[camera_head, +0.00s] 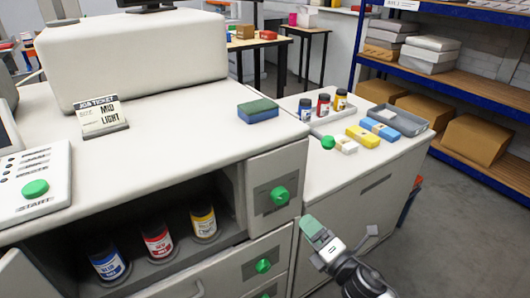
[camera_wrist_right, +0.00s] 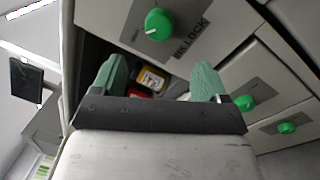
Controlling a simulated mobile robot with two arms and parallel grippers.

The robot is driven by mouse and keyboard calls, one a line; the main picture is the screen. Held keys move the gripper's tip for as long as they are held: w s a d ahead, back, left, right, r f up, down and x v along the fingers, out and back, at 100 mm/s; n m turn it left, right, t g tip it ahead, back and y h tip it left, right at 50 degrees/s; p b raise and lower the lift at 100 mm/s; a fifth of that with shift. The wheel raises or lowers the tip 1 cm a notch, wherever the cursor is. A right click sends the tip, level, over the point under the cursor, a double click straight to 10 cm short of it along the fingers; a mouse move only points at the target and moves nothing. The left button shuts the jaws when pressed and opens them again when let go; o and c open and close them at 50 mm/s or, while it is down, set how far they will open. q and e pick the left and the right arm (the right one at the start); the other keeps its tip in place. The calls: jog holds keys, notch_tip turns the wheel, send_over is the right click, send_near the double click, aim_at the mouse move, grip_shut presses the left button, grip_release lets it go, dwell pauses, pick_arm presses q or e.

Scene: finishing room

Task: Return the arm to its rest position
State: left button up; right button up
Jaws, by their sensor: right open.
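My right gripper (camera_head: 338,240) is in the lower right of the head view, in front of the right-hand cabinet. Its green-padded fingers are apart with nothing between them. In the wrist view the open right gripper (camera_wrist_right: 160,80) points at the machine's front, with a green knob (camera_wrist_right: 158,24) ahead of it. Behind the gap between the fingers a yellow-labelled bottle (camera_wrist_right: 152,78) shows inside the open compartment. Whether the fingers touch anything cannot be told, but they look clear. My left gripper is not in view.
The open compartment holds blue (camera_head: 109,262), red (camera_head: 157,240) and yellow (camera_head: 204,221) bottles. Green knobs (camera_head: 280,196) stick out from the panels near my right arm. A grey tray (camera_head: 398,119), small bottles and blocks stand on the right cabinet. Floor (camera_head: 460,230) is free at right.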

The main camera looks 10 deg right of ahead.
jog(key=s+d+f+m+g+h+p, duration=0.1)
jog(key=s+d+f+m+g+h, duration=0.3)
jog(key=f, duration=0.6)
jog(key=s+f+m+g, duration=0.15)
jog(key=f+m, duration=0.35)
jog(key=f, duration=0.6)
jog(key=s+d+f+m+g+h+p, duration=0.15)
jog(key=s+f+m, duration=0.3)
jog(key=f, duration=0.55)
jog(key=s+a+f+m+g, duration=0.1)
jog(key=s+f+m+g, duration=0.2)
jog(key=s, duration=0.7)
jog(key=s+a+f+m+g+h, duration=0.1)
jog(key=s+f+m+g, duration=0.2)
jog(key=s+f, duration=0.5)
jog(key=s+a+f+m+g+p, duration=0.1)
jog(key=s+f+m+g, duration=0.2)
jog(key=s, duration=1)
notch_tip(320, 180, down, 3)
jog(key=shift+s+m+g, duration=0.25)
jog(key=shift+m+g, duration=0.15)
jog(key=shift+m, duration=0.65)
